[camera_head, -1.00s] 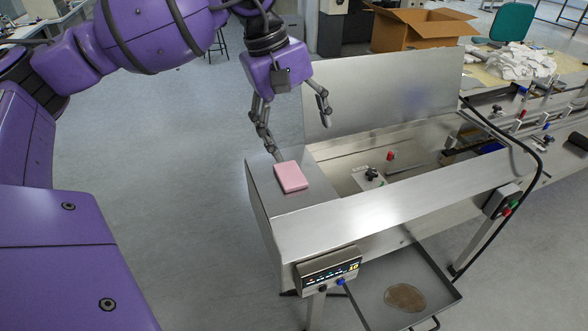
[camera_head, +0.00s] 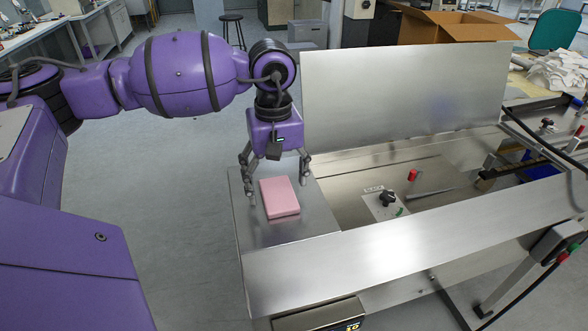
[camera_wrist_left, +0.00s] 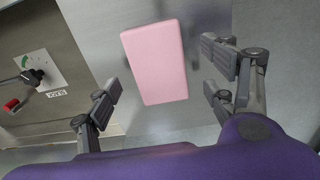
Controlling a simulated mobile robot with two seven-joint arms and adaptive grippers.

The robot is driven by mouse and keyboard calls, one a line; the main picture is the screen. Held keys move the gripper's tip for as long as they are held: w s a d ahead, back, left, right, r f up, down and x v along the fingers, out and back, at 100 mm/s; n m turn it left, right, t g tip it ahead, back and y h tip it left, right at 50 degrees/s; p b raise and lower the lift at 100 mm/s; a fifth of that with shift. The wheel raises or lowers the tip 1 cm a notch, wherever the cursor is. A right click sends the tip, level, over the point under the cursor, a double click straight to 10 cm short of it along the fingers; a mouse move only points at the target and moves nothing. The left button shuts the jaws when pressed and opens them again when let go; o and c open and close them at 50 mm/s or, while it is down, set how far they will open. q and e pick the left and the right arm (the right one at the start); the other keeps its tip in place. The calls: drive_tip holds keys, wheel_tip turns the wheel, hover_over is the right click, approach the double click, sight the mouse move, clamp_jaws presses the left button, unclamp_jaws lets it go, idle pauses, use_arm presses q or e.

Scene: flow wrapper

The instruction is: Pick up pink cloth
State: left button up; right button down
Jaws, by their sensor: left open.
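The pink cloth (camera_head: 280,198) is a folded, flat rectangular block. It lies on the metal top at the left end of the flow wrapper (camera_head: 330,252). My left gripper (camera_head: 277,191) is open, with its fingers pointing down over the far part of the cloth, one finger on either side. In the left wrist view the cloth (camera_wrist_left: 155,62) lies ahead of and between the open fingers (camera_wrist_left: 165,96). No finger clearly touches it. My right gripper is not in view.
A raised metal lid (camera_head: 405,95) stands behind the wrapper. A black knob (camera_head: 388,198) and a red knob (camera_head: 412,175) sit in the recess right of the cloth. A cardboard box (camera_head: 450,22) and white cloths (camera_head: 558,70) are farther back. Floor is clear at left.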

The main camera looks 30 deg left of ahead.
use_arm(q)
wheel_tip(320, 180, down, 2)
drive_tip(key=shift+w+f, duration=0.1)
drive_tip(key=shift+f, duration=0.05)
drive_tip(key=c, duration=1)
drive_tip(key=shift+o, duration=0.2)
